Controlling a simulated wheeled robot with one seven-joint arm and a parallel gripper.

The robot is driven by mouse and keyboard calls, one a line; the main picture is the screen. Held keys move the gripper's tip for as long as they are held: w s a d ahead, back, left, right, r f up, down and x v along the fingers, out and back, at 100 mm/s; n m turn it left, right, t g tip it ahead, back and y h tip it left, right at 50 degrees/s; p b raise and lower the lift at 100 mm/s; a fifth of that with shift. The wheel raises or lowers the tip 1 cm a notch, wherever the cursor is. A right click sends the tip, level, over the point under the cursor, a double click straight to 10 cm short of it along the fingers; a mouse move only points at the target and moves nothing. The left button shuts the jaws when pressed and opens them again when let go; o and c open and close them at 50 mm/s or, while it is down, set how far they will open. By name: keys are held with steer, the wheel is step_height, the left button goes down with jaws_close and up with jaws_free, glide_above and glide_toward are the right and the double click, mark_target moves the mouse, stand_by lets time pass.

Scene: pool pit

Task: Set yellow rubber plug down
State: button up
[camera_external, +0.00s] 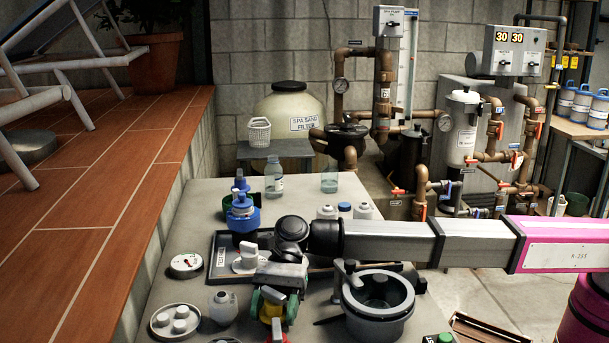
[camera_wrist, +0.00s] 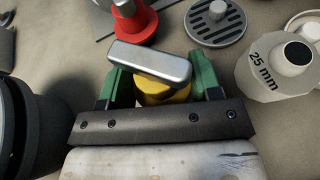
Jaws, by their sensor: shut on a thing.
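My gripper (camera_wrist: 160,80) has green fingers on either side of a yellow rubber plug (camera_wrist: 160,94) and is shut on it. A grey metal bar lies across the plug's top in the wrist view and hides part of it. In the external view my gripper (camera_external: 275,306) points down over the front of the grey table (camera_external: 190,225), with a bit of the yellow plug (camera_external: 269,310) between the fingers. I cannot tell whether the plug touches the table.
A red plug (camera_wrist: 137,24) stands just beyond the gripper. A slotted grey drain cover (camera_wrist: 216,22) and a white 25 mm fitting (camera_wrist: 275,78) lie to the right. A large dark pot (camera_external: 378,302) stands close by. Bare table shows between them.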

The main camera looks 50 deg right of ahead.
steer(key=shift+f, duration=0.25)
steer(key=o, duration=0.9)
steer(key=shift+f, duration=0.1)
steer(key=v, duration=1.2)
steer(key=shift+w, duration=0.1)
